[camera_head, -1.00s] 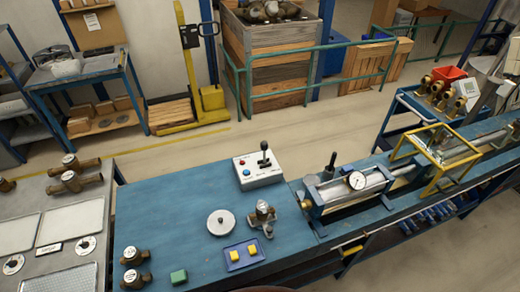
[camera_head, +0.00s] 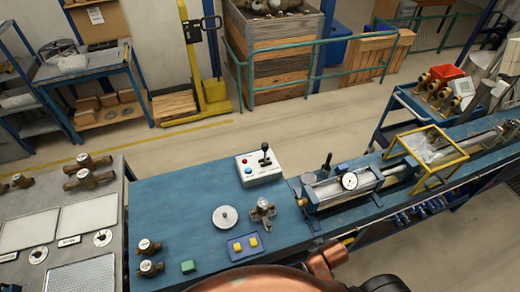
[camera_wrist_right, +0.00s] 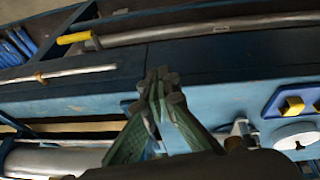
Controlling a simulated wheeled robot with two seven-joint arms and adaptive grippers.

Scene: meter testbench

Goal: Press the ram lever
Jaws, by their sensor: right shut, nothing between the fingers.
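A yellow-ended lever (camera_head: 347,241) shows by the bench's front edge in the head view. In the right wrist view its yellow grip (camera_wrist_right: 75,38) is at the upper left. A black-knobbed lever (camera_head: 265,154) stands upright on the control box (camera_head: 259,170). Another dark upright handle (camera_head: 326,164) stands beside the gauge fixture (camera_head: 342,190). Which is the ram lever is not marked. My right gripper (camera_wrist_right: 162,82) is shut and empty above the bench, apart from the yellow grip; in the head view only my copper-coloured arm shows. My left gripper is out of view.
The blue bench (camera_head: 175,210) carries a disc (camera_head: 225,217), a brass fitting (camera_head: 263,212), a blue tray with yellow blocks (camera_head: 244,258), a green block (camera_head: 188,267) and valves (camera_head: 149,257). A yellow frame (camera_head: 428,160) stands over the rail at right.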

